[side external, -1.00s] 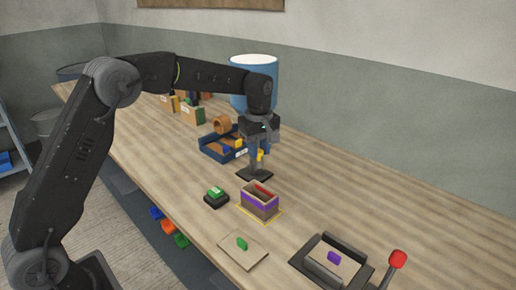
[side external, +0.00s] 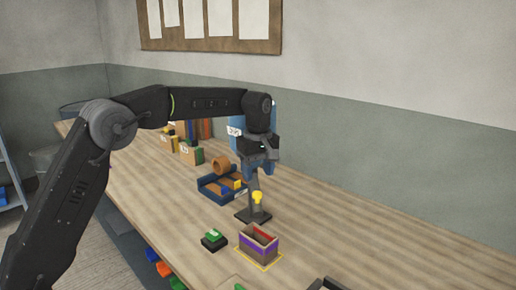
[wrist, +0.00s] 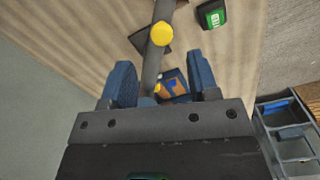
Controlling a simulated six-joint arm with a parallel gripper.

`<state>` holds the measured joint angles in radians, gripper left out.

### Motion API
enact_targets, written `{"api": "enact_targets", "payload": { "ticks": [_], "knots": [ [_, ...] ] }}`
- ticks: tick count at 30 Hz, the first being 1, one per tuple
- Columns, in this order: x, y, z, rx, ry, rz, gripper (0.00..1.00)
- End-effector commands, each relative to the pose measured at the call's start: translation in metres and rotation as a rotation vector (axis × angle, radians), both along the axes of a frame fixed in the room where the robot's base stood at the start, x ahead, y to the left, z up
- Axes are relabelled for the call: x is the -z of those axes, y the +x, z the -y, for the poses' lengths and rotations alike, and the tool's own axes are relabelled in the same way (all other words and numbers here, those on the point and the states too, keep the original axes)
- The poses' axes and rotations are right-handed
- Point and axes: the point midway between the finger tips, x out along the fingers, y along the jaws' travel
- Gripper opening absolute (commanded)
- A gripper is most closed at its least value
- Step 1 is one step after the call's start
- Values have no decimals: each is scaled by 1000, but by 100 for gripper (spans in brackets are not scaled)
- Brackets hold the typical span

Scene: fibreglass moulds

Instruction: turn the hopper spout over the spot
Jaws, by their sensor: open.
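A grey post on a dark square base (side external: 253,215) stands on the bench, with a yellow knob (side external: 257,197) on it; I take it for the hopper spout, but cannot be sure. The knob (wrist: 162,34) also shows in the wrist view, on a grey bar running down between my fingers. My gripper (side external: 262,168) is open, blue-fingered and pointing down, above the knob. A yellow outline (side external: 268,265) surrounds an open purple-banded box (side external: 258,250); whether this is the spot is unclear. Part of the post is hidden by my gripper.
A green button block (side external: 213,240) sits left of the box. A blue tray (side external: 208,190) with brown and yellow pieces is behind. Cartons (side external: 190,152) stand farther back. The bench right of the post is clear.

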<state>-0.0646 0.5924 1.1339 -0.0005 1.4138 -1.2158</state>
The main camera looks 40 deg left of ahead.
Motion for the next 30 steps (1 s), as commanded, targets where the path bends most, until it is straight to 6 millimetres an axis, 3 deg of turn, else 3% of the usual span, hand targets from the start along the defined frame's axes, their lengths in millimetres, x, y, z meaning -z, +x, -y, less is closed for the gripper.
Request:
{"api": "enact_targets", "payload": {
  "ticks": [6, 12, 30],
  "knots": [
    [-48, 1, 0, 0, 0, 4, 55],
    [-70, 1, 0, 0, -1, 2, 55],
    [-76, 0, 0, 1, 0, 1, 55]
  ]
}}
